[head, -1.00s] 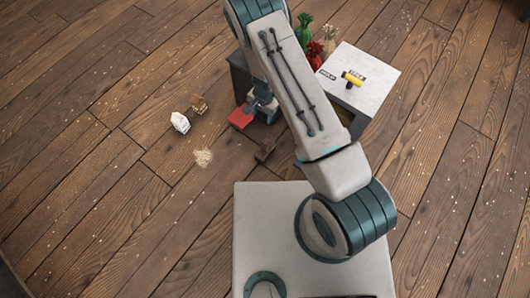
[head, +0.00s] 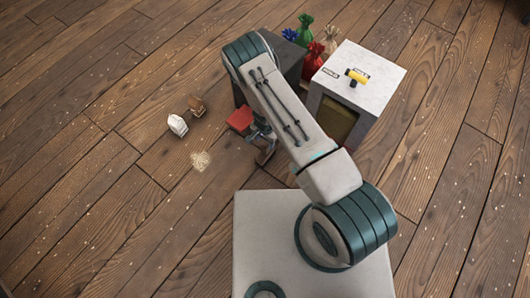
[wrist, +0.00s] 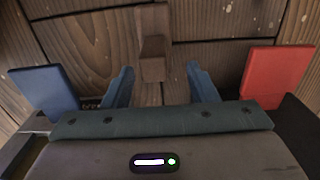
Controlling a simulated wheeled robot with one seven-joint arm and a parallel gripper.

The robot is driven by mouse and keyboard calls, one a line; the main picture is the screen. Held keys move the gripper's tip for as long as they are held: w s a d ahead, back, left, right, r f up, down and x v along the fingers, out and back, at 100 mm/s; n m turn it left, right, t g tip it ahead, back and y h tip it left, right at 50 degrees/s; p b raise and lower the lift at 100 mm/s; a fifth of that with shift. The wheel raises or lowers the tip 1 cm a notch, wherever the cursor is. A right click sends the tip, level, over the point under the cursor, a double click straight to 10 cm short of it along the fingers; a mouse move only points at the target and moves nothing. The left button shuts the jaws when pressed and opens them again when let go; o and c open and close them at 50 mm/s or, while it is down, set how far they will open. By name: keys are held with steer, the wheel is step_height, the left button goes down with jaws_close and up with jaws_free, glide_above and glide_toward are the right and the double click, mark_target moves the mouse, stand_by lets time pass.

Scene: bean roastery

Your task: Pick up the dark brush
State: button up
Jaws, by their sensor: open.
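The dark brush (wrist: 152,58) is a brown, blocky piece in the wrist view, ahead of and between my two blue fingers. In the head view a small dark brown part of the brush (head: 266,156) shows beside my arm; the rest is hidden. My gripper (wrist: 160,86) is open, with clear gaps between each finger and the brush. In the head view my gripper (head: 259,135) is low over the floor by the brush, partly covered by my arm.
A white bag (head: 177,125), a brown item (head: 197,106) and a spill of grains (head: 201,161) are on the floor to the left. A pale-topped cabinet (head: 385,75) holds a yellow-handled tool (head: 356,76). Coloured sacks (head: 313,62) stand behind.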

steer(key=f, duration=0.1)
steer(key=f+b, duration=0.1)
steer(key=f, duration=0.2)
steer(key=shift+s+d+f, duration=0.15)
steer(key=shift+s+f, duration=0.1)
steer(key=shift+s, duration=0.05)
jaws_close()
steer(key=shift+r, duration=0.1)
step_height(320, 180, up, 10)
steer(key=p, duration=0.3)
